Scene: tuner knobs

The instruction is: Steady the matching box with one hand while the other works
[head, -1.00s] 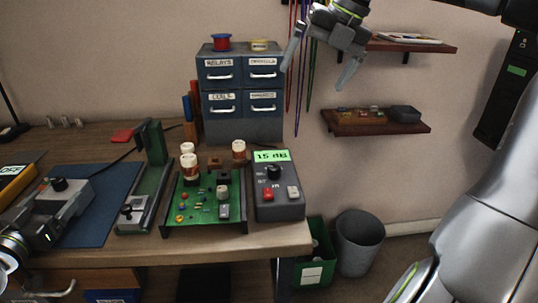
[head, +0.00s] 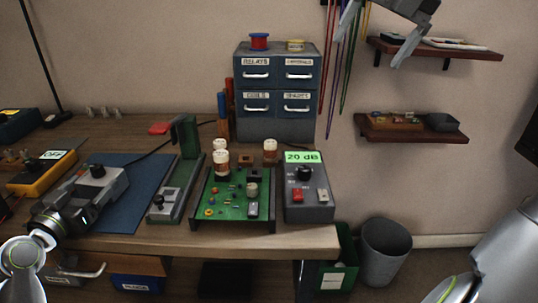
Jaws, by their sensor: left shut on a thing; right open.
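A grey box with a black knob (head: 97,171) on top, apparently the matching box, sits on the blue mat (head: 148,192) at the left of the bench. My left gripper (head: 92,195) reaches in from the lower left and is shut on this box; its fingers are hard to tell from the grey casing. My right gripper (head: 370,48) is open and empty, high at the upper right in front of the wall, well away from the bench. A grey meter box (head: 320,212) reads 20 dB on its green display (head: 304,156), with a black knob, a red button and a pale button.
A green circuit board (head: 232,205) with coils stands left of the meter box, beside a green stand (head: 187,155). A yellow meter (head: 42,178) marked OFF is at the left. Blue drawers (head: 276,80) stand behind. Shelves (head: 411,128) and hanging cables are at the right.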

